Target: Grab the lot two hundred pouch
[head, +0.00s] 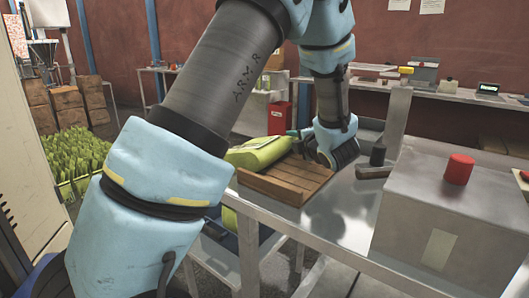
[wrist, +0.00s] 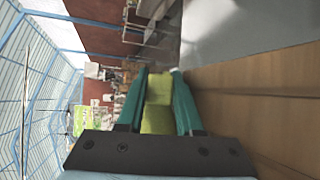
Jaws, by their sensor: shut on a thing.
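A lime-green pouch (head: 262,152) lies at the left end of the brown wooden slatted tray (head: 292,178) in the head view, and no lot marking on it is legible. My gripper (head: 300,137) is low over the tray at the pouch's right end, partly hidden by my wrist. In the wrist view my gripper (wrist: 159,82) has its two teal fingers on either side of the green pouch (wrist: 157,118), shut on it. The tray slats (wrist: 255,105) run close along the right of the fingers.
The metal table (head: 338,215) has a grey box (head: 435,225) with a red knob (head: 459,169) at right. Many green pouches (head: 78,155) fill a crate at left. A back bench (head: 470,95) carries equipment.

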